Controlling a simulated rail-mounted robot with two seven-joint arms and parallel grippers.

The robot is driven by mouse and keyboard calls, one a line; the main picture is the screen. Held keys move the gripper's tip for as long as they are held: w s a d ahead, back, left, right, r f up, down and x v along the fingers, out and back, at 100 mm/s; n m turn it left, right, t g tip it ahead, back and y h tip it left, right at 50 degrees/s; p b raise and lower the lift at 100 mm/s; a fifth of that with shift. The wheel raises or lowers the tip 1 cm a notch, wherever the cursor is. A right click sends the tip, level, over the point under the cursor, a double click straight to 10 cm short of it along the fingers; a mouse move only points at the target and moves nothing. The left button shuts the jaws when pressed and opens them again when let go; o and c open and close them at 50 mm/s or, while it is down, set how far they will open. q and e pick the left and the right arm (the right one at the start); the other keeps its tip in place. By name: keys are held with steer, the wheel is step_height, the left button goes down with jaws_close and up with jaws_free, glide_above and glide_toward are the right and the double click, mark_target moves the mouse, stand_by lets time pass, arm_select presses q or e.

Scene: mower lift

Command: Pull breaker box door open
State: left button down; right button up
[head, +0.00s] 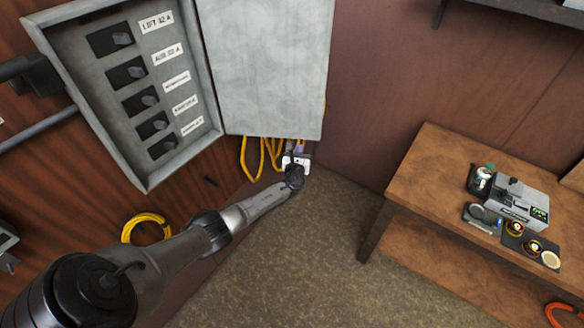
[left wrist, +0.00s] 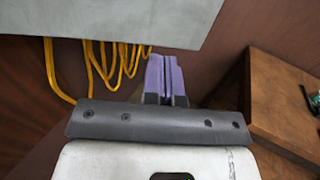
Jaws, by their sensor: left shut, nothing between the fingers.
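The grey breaker box (head: 145,75) hangs on the wall at the upper left of the head view. Its door (head: 265,65) stands wide open to the right, and a column of black switches with white labels shows inside. My left gripper (head: 299,150) is just below the door's lower edge, near its right end. In the left wrist view its purple fingers (left wrist: 165,78) are together with nothing between them, and the door (left wrist: 130,18) fills the top left. I cannot tell if the fingertips touch the door. My right gripper is not in view.
Yellow cable loops (head: 262,155) hang on the wall behind my left gripper. A yellow coil (head: 146,228) is at the lower left. A wooden table (head: 425,170) at the right holds a grey device (head: 515,197) and small items. Floor between wall and table is clear.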

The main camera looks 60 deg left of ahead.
arm_select(q)
steer(key=v, duration=1)
steer(key=shift+w+d, duration=0.25)
steer(key=shift+w, duration=0.05)
